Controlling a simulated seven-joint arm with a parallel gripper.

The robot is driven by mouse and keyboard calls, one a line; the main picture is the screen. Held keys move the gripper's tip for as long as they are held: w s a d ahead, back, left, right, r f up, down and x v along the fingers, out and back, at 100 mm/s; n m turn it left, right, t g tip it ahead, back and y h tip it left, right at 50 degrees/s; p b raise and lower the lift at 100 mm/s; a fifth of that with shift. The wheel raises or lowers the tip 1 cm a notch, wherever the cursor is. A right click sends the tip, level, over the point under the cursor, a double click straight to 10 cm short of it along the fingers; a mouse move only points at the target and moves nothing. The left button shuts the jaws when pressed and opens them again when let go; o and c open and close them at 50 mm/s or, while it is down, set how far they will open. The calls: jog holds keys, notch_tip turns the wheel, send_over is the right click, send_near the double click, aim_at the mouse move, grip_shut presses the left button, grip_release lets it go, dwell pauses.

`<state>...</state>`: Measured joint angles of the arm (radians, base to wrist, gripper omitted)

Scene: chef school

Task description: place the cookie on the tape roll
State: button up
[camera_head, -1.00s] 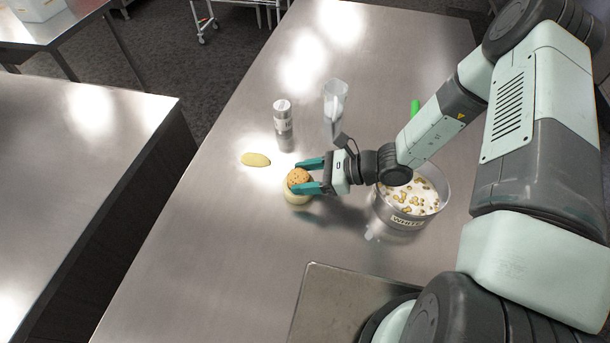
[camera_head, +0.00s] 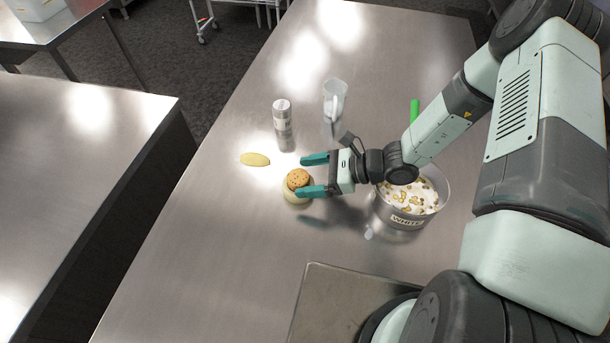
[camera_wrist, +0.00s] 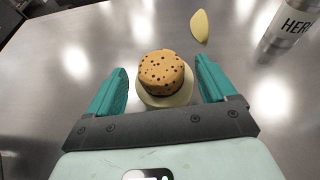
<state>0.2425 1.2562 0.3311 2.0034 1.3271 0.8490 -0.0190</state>
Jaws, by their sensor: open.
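The cookie (camera_head: 298,178), round and tan with dark chips, lies on top of the pale cream tape roll (camera_head: 297,196) on the steel counter. In the wrist view the cookie (camera_wrist: 161,73) covers most of the tape roll (camera_wrist: 166,99), whose rim shows around its near side. My gripper (camera_head: 314,176) is open and empty, with its teal fingers just right of the cookie. In the wrist view the fingers of my gripper (camera_wrist: 160,85) stand apart on either side, with gaps to the cookie.
A pale yellow flat piece (camera_head: 255,159) lies left of the roll. A labelled shaker (camera_head: 283,116) and a clear jug (camera_head: 335,98) stand behind. A large pot (camera_head: 408,205) with a white label and a green object (camera_head: 414,110) are right. The counter's front left is clear.

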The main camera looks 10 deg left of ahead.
aim_at(305, 176)
jog(key=v, duration=0.4)
notch_tip(305, 176, up, 7)
jog(key=shift+a, duration=0.1)
